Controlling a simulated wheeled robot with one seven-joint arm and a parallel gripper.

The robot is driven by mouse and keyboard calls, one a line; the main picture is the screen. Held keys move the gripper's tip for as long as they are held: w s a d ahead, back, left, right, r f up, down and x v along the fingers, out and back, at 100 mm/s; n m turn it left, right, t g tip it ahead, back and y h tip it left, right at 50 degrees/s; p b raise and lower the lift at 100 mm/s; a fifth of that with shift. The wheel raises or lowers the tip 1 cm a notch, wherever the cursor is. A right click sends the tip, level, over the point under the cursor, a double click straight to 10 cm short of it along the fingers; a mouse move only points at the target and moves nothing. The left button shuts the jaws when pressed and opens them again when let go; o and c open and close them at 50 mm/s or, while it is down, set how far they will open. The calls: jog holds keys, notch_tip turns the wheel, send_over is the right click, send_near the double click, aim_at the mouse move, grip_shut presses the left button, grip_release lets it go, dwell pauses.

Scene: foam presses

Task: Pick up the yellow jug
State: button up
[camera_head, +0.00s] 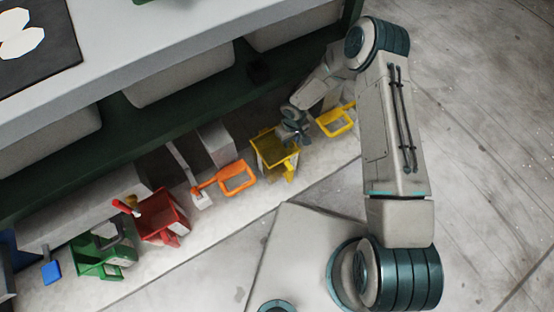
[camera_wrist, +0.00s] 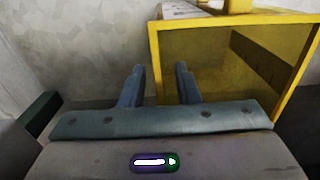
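The yellow jug (camera_head: 265,150) stands open-topped on the pale floor strip beside the green bench in the head view. In the wrist view its yellow rim (camera_wrist: 245,18) and dark yellow inside fill the upper right. My gripper (camera_head: 293,137) is at the jug's right upper side in the head view. In the wrist view my gripper (camera_wrist: 161,84) has its two fingers apart. The jug's left edge appears between the fingers there; whether they touch it I cannot tell. The lower part of the jug is hidden by my gripper in the wrist view.
A yellow-handled tool (camera_head: 336,121) lies right of the jug, an orange-handled one (camera_head: 237,179) left. Further left stand a red jug (camera_head: 165,222) and a green jug (camera_head: 104,257). The grey bench top (camera_head: 150,48) overhangs behind. Open floor (camera_head: 480,150) lies to the right.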

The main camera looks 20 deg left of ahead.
notch_tip(320, 180, down, 3)
jog(key=shift+r+b, duration=0.1)
jog(key=shift+b, duration=0.3)
jog(key=shift+c, duration=0.3)
grip_shut()
dwell(0.8)
